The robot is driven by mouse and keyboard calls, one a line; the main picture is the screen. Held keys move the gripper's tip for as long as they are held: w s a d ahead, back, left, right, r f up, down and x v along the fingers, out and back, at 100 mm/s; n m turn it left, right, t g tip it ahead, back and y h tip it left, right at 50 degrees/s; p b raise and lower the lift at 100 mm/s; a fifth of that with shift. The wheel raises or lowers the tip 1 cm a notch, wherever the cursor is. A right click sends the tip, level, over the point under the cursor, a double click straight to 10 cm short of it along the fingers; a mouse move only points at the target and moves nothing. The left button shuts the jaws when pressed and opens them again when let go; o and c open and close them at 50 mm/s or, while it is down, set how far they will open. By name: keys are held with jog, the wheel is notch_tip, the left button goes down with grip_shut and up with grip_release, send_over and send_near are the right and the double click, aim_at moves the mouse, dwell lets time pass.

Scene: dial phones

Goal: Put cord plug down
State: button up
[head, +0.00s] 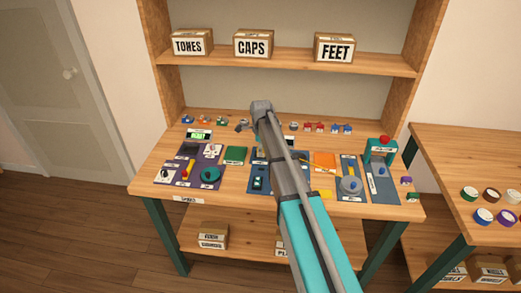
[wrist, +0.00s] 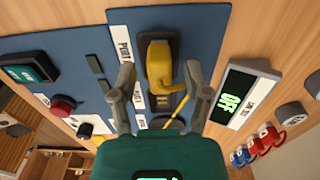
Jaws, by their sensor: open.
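The yellow cord plug (wrist: 159,65) is in the wrist view, at a dark socket piece (wrist: 163,100) on a blue mat (wrist: 75,55). I cannot tell whether it is fully seated. A thin yellow cord (wrist: 174,122) shows below it, partly hidden. My gripper (wrist: 160,72) is open, with one grey finger on each side of the plug and visible gaps between. In the head view my arm covers the middle of the bench and hides the gripper and the plug.
A display reading OFF (wrist: 236,98) stands close to the right finger. A red button (wrist: 63,106) and a teal device (wrist: 28,73) are at left. Several red and blue parts (wrist: 262,141) lie at lower right. Labelled boxes (head: 253,44) stand on the shelf above the bench (head: 150,187).

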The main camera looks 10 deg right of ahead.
notch_tip(320, 180, up, 12)
jog(key=p, duration=1.1)
jog(key=shift+p, duration=0.35)
jog(key=shift+s, duration=0.1)
dwell(0.3)
jog(key=s+n, duration=2.1)
jog(key=s, duration=0.8)
jog(key=shift+a+n, duration=0.15)
jog(key=shift+n, duration=0.15)
